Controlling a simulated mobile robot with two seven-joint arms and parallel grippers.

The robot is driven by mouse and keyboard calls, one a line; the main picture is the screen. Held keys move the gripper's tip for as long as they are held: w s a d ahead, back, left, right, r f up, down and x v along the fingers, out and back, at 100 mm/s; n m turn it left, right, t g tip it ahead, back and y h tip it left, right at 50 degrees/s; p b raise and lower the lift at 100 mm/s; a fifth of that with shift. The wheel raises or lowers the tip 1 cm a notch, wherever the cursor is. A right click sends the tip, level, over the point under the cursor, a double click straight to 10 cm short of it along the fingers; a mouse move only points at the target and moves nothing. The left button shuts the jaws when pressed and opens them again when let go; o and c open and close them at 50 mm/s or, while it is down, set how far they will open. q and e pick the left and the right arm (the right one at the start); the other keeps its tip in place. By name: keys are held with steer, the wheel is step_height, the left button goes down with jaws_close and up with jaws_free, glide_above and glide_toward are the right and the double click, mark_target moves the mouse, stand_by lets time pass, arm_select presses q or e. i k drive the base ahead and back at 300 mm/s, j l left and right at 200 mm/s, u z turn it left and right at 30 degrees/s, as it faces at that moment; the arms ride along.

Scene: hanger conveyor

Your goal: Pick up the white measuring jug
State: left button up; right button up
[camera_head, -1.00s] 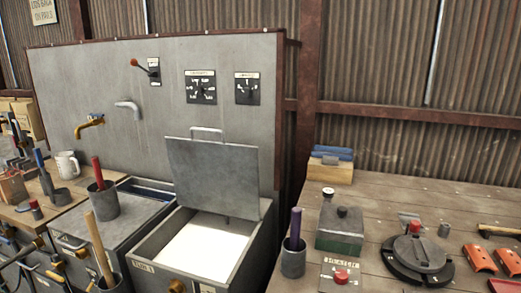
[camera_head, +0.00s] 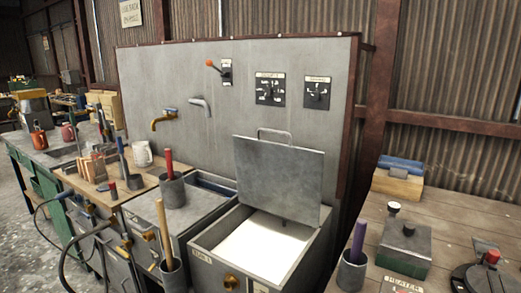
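The white measuring jug (camera_head: 142,154) stands upright on the wooden worktop (camera_head: 128,190) left of centre, in front of the grey panel and below the brass tap (camera_head: 162,119). It is small in the view and its markings cannot be read. Neither of my grippers shows in the view.
A grey pot with a red-handled tool (camera_head: 172,188) stands right of the jug, and wooden blocks (camera_head: 94,168) stand left of it. An open-lidded bin (camera_head: 285,247) holds white material. A wooden bench (camera_head: 450,222) is at right. Open floor (camera_head: 22,230) shows at far left.

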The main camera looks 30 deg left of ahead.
mark_target(142, 155)
steer(key=u, duration=1.8)
steer(key=j, duration=0.6)
steer(key=i+j, duration=0.15)
steer(key=j, duration=0.2)
steer(key=i+j, duration=0.1)
steer(key=j, duration=0.25)
steer(key=i+j, duration=0.15)
steer(key=j, duration=0.2)
steer(key=i+j+z, duration=0.1)
steer(key=i+j, duration=0.8)
